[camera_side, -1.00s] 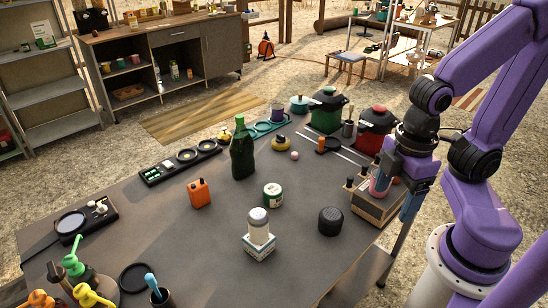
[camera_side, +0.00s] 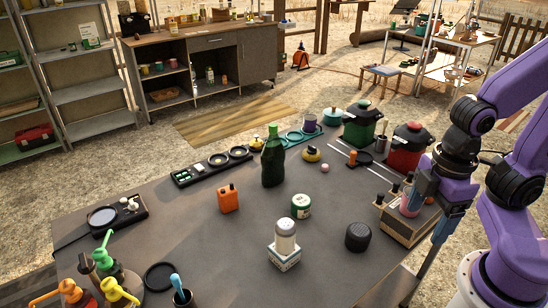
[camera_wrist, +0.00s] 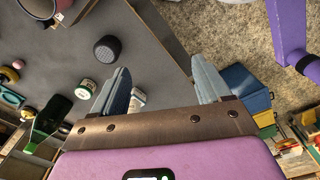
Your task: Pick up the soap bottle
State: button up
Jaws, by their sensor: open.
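Several pump-top bottles stand at the near left of the table in the side view: a green one (camera_side: 117,271), an orange one (camera_side: 78,297) and a yellow-topped one (camera_side: 118,292), partly cut off by the frame. None has a readable soap label, so I cannot tell which is the soap bottle. A pink bottle-like item (camera_side: 408,207) sits in a wooden box (camera_side: 398,228) at the right edge, partly hidden by my gripper. My gripper (camera_side: 428,217) is open over that edge. In the wrist view, its fingers (camera_wrist: 161,66) are apart with nothing held between them.
A tall dark green bottle (camera_side: 273,162), an orange flask (camera_side: 228,199), a white-topped jar (camera_side: 285,237) on a small box, a round tin (camera_side: 301,206) and a black cylinder (camera_side: 358,237) stand on the table (camera_side: 215,250). Pots (camera_side: 405,148) line the back right. The front middle is clear.

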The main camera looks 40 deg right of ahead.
jog(key=c, duration=0.4)
jog(key=n+t+h, duration=1.3)
jog(key=n, duration=0.1)
send_near(272, 128)
jog(key=x, duration=1.1)
jog(key=shift+d+f, duration=0.1)
jog(key=shift+d, duration=0.05)
